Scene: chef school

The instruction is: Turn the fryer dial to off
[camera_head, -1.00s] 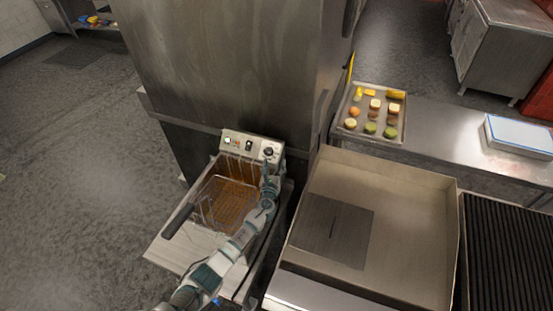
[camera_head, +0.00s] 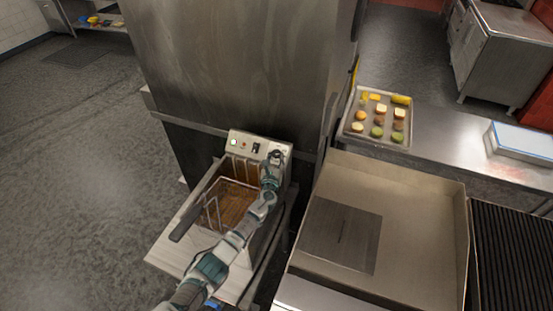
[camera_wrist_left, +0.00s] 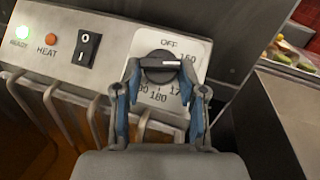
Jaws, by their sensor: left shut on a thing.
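The fryer dial (camera_wrist_left: 160,66) is a dark round knob on a white plate marked OFF at the top and numbers around it. Its white pointer line points right, toward a number on the right side of the scale, not at OFF. My left gripper (camera_wrist_left: 161,74) is shut on the dial, with one blue-padded finger on each side of it. In the head view my left gripper (camera_head: 273,164) reaches the right end of the fryer's control panel (camera_head: 245,146) and partly covers the dial. My right gripper is in neither view.
Left of the dial are a black rocker switch (camera_wrist_left: 88,48), an orange HEAT light (camera_wrist_left: 51,39) and a lit green READY light (camera_wrist_left: 22,32). The fryer basket (camera_head: 218,205) hangs below. A griddle (camera_head: 335,235) with raised walls stands close on the right, beyond it a food tray (camera_head: 353,139).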

